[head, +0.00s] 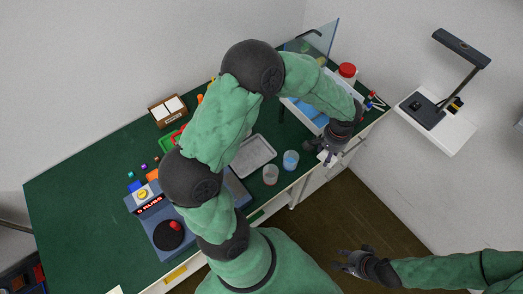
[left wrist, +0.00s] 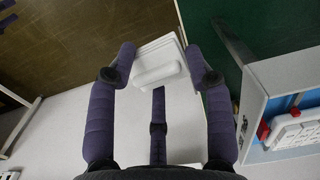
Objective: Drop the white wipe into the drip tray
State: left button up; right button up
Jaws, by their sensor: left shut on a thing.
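The white wipe (left wrist: 157,62) is a pale folded pad between the fingertips of my left gripper (left wrist: 163,68), which is shut on it. In the head view my left gripper (head: 327,153) is near the front edge of the green table, with a bit of the white wipe (head: 325,157) showing below its fingers. The drip tray, a shallow grey tray (head: 254,154), lies on the table to the left, apart from the gripper and partly hidden by my left arm. My right gripper (head: 340,260) is low over the floor, empty, its fingers apart.
Two clear cups, one plain (head: 270,175) and one bluish (head: 290,160), stand between the tray and my left gripper. A blue-and-white bin (head: 300,113) is behind. A device with a red button (head: 174,226) is at front left. A lamp stand (head: 440,105) is at right.

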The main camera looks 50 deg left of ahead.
aim_at(251, 157)
jog(key=i+u, duration=0.1)
jog(key=u, duration=0.6)
jog(key=i+l+u, duration=0.1)
jog(key=u, duration=0.3)
